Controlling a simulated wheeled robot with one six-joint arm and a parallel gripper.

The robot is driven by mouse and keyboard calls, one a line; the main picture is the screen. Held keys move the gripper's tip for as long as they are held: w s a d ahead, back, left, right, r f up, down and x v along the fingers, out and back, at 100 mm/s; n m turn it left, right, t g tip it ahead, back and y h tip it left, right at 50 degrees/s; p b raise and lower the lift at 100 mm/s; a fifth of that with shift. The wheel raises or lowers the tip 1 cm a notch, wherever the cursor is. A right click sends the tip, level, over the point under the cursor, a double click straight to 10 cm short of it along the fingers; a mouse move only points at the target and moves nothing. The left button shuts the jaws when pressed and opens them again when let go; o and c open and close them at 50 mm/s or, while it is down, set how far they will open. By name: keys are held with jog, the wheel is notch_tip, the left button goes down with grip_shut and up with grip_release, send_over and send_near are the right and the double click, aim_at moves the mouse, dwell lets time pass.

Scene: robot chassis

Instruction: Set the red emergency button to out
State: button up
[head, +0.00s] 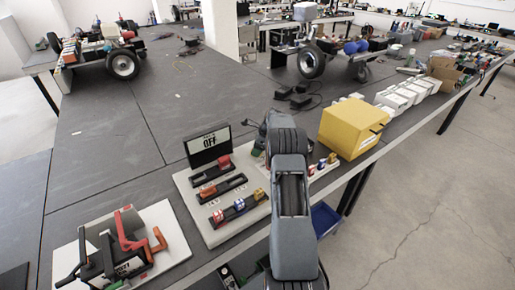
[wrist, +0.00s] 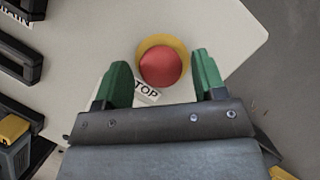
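The red emergency button (wrist: 161,68) is a round red cap on a yellow ring (wrist: 146,47), mounted on a pale board (wrist: 85,60). A label reading "TOP" in its visible part lies just below the button in the wrist view. My gripper (wrist: 161,77) is open, with one green fingertip on each side of the button and visible gaps on both sides. Whether the cap is pressed in or out cannot be told from above. In the head view my arm hides the button, and a bit of green fingertip (head: 258,148) shows beside the arm.
The board also carries a display (head: 208,145) reading "OFF" and several sliders (head: 222,189) to the left. A yellow box (head: 350,128) stands close on the right, near the table edge. A fixture with red levers (head: 128,240) sits at the front left. The table's left middle is clear.

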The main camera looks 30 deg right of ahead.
grip_shut()
jog(key=shift+r+p, duration=0.8)
jog(key=shift+r, duration=0.15)
jog(key=shift+f, duration=0.1)
jog(key=shift+o, duration=0.7)
grip_release()
jog(key=v, duration=1.4)
jog(key=shift+b, duration=0.35)
